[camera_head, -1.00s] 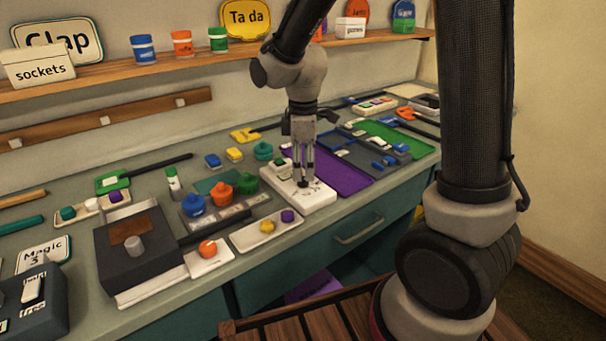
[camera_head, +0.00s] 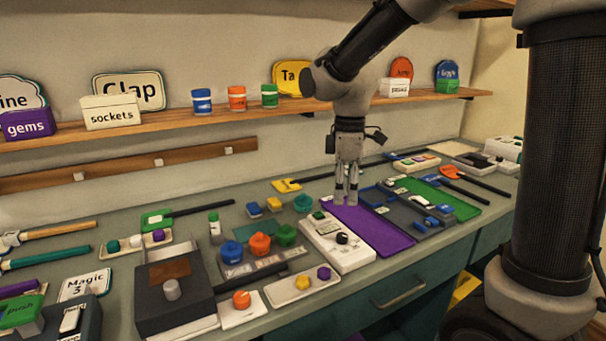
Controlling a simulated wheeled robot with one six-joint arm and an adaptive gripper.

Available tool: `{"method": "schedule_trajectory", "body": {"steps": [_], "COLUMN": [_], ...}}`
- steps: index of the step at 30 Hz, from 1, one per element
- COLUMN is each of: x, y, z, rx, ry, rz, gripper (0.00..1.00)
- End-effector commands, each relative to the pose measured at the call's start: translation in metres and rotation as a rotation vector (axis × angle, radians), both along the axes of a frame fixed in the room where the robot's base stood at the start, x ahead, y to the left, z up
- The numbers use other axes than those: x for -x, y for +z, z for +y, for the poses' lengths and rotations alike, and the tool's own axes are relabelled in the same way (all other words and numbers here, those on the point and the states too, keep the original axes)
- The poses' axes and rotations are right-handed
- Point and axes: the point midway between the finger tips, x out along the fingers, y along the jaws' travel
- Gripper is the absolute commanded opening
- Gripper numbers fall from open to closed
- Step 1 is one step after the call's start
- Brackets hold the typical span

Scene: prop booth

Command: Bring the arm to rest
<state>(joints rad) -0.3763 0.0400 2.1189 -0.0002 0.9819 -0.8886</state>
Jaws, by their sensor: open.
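My gripper (camera_head: 346,196) hangs pointing down over the back of the counter, above the far end of the purple mat (camera_head: 372,232). Its two fingers are a little apart with nothing seen between them. A white box with a black knob (camera_head: 338,243) stands on the counter just in front of the gripper and apart from it. My arm reaches in from the upper right, and its upper link runs out of the top of the picture.
A wall shelf (camera_head: 180,122) with jars, boxes and signs runs behind my arm. The counter is crowded: colored pots (camera_head: 259,244), a dark box with a grey knob (camera_head: 172,288), a white tray (camera_head: 302,287), and a green mat (camera_head: 440,196) lie around. Space above the counter's front is free.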

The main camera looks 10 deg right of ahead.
Motion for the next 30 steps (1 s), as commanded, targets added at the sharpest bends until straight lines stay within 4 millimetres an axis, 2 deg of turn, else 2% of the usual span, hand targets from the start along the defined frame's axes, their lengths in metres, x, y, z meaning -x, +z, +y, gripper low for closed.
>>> {"method": "schedule_trajectory", "body": {"steps": [5, 8, 12, 17, 21, 25, 30], "x": [0.003, 0.022, 0.058, 0.099, 0.141, 0.172, 0.188], "y": [-0.003, -0.012, 0.001, 0.018, 0.032, 0.042, 0.057], "z": [-0.001, -0.009, -0.037, -0.073, -0.106, -0.129, -0.144], "rx": [0.003, 0.018, 0.001, -0.048, -0.117, -0.178, -0.233], "ry": [-0.160, -0.331, -0.612, -0.873, -1.079, -1.174, -1.234], "rz": [0.006, 0.032, 0.003, -0.055, -0.132, -0.215, -0.305], "gripper": [0.48, 0.48, 0.48, 0.48, 0.48, 0.48, 0.48]}}
